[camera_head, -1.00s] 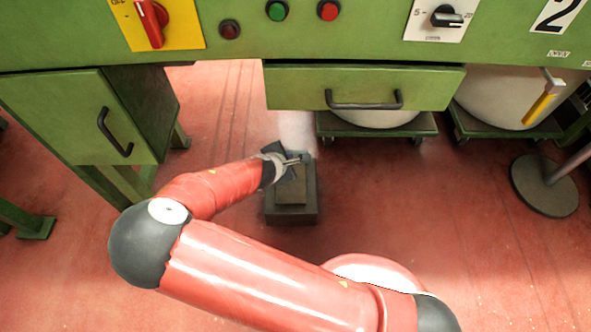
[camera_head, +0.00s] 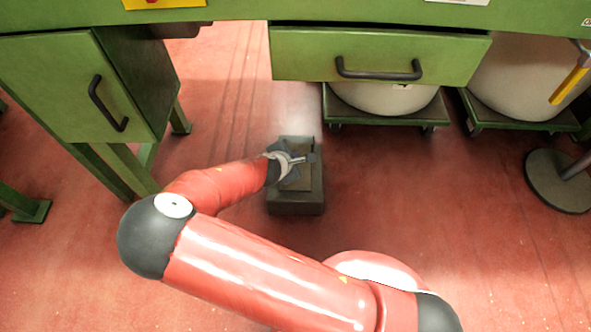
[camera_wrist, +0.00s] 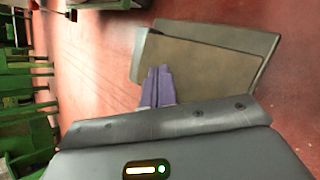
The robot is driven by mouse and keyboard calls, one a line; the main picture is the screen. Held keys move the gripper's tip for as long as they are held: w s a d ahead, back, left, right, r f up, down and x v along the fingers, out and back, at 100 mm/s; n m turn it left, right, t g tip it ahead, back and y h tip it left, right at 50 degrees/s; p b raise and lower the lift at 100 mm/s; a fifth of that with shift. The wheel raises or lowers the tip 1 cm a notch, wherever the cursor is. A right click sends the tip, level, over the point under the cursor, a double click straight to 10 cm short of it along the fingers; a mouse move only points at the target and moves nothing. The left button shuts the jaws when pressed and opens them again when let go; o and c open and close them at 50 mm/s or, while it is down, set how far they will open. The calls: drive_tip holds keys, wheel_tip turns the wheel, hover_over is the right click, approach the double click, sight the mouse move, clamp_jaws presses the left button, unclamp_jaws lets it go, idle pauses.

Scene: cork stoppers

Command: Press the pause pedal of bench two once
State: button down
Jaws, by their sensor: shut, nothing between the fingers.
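The pedal (camera_head: 297,203) is a dark grey box with a brownish top plate, standing on the red floor below the green bench. In the wrist view the pedal's brown plate (camera_wrist: 205,68) lies just beyond my fingertips. My gripper (camera_head: 305,160) is over the upper part of the pedal in the head view. In the wrist view its two purple-grey fingers (camera_wrist: 158,75) are together and empty, overlapping the plate's left edge. I cannot tell whether the fingertips touch the plate. My red arm hides part of the floor left of the pedal.
A green drawer with a dark handle (camera_head: 378,72) overhangs behind the pedal. A green cabinet (camera_head: 85,90) stands left. Pale drums on green dollies (camera_head: 388,118) stand behind, right of the pedal. A round dark stand base (camera_head: 556,183) is far right. Floor right of the pedal is clear.

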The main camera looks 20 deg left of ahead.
drive_tip(key=shift+f+b, duration=0.3)
drive_tip(key=shift+f, duration=0.6)
drive_tip(key=shift+f, duration=0.1)
idle(1.2)
drive_tip(key=shift+f, duration=0.3)
drive_tip(key=shift+f+b, duration=0.6)
drive_tip(key=shift+f, duration=0.55)
idle(1.3)
drive_tip(key=shift+r+p, duration=1.3)
drive_tip(key=shift+r, duration=0.25)
wheel_tip(320, 180, up, 5)
drive_tip(key=p, duration=0.4)
drive_tip(key=shift+r, duration=0.1)
